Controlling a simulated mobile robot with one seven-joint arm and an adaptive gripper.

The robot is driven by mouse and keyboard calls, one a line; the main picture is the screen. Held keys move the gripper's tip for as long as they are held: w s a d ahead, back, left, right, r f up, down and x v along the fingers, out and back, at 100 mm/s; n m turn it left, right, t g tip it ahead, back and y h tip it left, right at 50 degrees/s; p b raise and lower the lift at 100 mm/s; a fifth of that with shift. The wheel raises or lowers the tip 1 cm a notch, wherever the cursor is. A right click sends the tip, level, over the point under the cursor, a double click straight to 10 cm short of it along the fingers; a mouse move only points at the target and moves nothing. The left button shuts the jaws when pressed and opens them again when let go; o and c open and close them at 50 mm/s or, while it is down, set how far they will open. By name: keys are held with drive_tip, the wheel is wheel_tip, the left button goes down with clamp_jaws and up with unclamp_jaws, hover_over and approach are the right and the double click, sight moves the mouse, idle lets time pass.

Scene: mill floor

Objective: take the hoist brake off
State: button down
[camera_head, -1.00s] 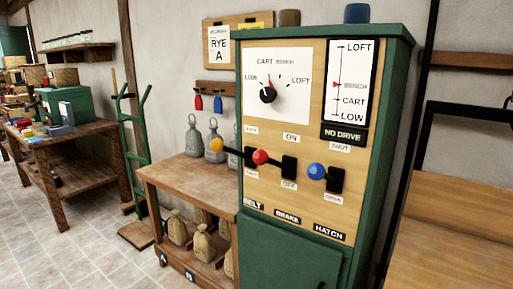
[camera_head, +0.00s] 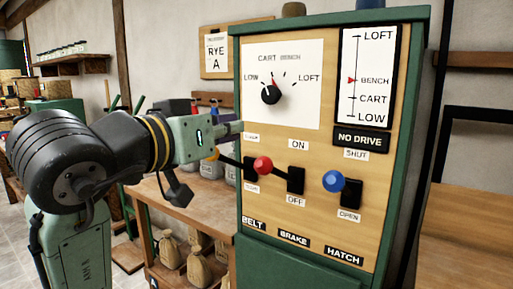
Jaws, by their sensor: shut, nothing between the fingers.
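The brake lever, with a red knob (camera_head: 263,166), sticks out from its black mount (camera_head: 296,181) on the control panel (camera_head: 270,221). ON is marked above it, OFF below, and BRAKE at the bottom. I cannot tell surely which mark the lever stands at. My gripper (camera_head: 236,128) is shut and empty, up and left of the red knob. Its fingers point right across the panel's left edge and seem apart from the knob.
The blue-knobbed hatch lever (camera_head: 332,181) is right of the brake lever, between SHUT and OPEN. A dial (camera_head: 271,94) and a scale (camera_head: 366,77) with its red pointer at BENCH are above, with a NO DRIVE sign (camera_head: 361,138). A wooden bench (camera_head: 170,206) stands left.

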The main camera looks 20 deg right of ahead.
drive_tip(key=shift+s, duration=0.1)
drive_tip(key=p, duration=0.2)
hover_over(260, 159)
drive_tip(key=w, duration=0.1)
drive_tip(key=shift+w+d+f, duration=0.2)
drive_tip(key=shift+d+f, duration=0.1)
drive_tip(key=shift+d, duration=0.05)
drive_tip(key=f, duration=0.3)
drive_tip(key=shift+s+a, duration=0.3)
drive_tip(key=shift+s, duration=0.1)
drive_tip(key=shift+s+f, duration=0.2)
drive_tip(key=shift+f, duration=0.2)
drive_tip(key=shift+f, duration=0.1)
